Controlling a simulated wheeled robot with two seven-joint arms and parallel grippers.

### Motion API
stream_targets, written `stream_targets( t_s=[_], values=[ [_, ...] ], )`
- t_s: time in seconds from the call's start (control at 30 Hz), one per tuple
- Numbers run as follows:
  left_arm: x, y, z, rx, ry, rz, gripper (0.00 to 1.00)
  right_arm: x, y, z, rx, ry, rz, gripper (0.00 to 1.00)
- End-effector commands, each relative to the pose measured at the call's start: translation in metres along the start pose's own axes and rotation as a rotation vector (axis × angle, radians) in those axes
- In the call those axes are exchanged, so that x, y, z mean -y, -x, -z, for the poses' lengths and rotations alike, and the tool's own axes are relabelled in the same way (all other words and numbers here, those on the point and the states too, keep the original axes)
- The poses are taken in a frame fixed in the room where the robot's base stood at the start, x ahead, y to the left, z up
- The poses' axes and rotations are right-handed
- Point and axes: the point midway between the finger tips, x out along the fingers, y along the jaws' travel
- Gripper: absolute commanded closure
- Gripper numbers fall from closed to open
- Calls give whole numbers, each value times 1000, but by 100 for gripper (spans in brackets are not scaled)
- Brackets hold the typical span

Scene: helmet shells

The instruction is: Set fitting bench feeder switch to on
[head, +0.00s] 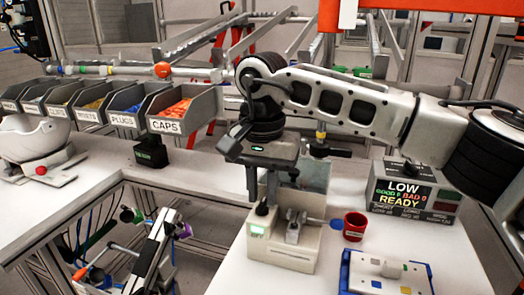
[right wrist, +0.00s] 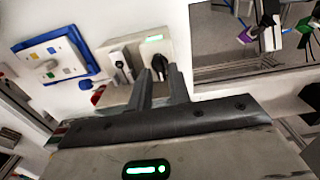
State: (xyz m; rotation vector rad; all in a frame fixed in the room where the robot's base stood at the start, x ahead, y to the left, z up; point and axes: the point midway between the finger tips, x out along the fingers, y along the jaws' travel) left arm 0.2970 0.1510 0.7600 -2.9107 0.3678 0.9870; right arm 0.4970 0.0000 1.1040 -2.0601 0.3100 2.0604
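The fitting bench feeder (head: 283,240) appears to be the beige box on the white bench, with a small green-lit display on its front. A black knob (head: 262,209), which looks like its switch, stands on top near the display. My right gripper (head: 262,195) points down just above the knob. In the right wrist view its two fingers (right wrist: 160,75) are a little apart, with the black knob (right wrist: 160,64) showing between and beyond the tips. I cannot tell whether they touch it. The switch's marking is too small to read. My left gripper is not in view.
A metal clamp (head: 293,226) and a red cup (head: 354,226) are close to the right of the knob. A blue-edged tray (head: 388,276) lies at front right. A status box (head: 415,191) reads LOW and READY. Grey parts bins (head: 168,108) stand at left.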

Motion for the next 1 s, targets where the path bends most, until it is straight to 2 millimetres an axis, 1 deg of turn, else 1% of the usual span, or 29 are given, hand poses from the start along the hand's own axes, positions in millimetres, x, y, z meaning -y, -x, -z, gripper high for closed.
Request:
stream_targets(
  t_s=[0.17, 0.4, 0.5, 0.6, 0.7, 0.8, 1.0],
  values=[
    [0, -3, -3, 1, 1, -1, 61, 1, 36, 0, -5, 0, 4, 81],
    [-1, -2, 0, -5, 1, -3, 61, 1, 96, 0, -4, 0, 3, 81],
    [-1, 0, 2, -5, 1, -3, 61, 1, 118, -1, -3, 0, 3, 81],
    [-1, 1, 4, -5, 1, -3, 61, 1, 134, -1, -3, 1, 3, 81],
    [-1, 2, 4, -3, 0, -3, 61, 0, 144, -1, -2, 1, 2, 81],
    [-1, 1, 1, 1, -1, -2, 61, 0, 149, -1, -2, 2, 3, 81],
    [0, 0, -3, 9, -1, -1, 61, 0, 151, -1, -1, 2, 2, 81]
  ],
)
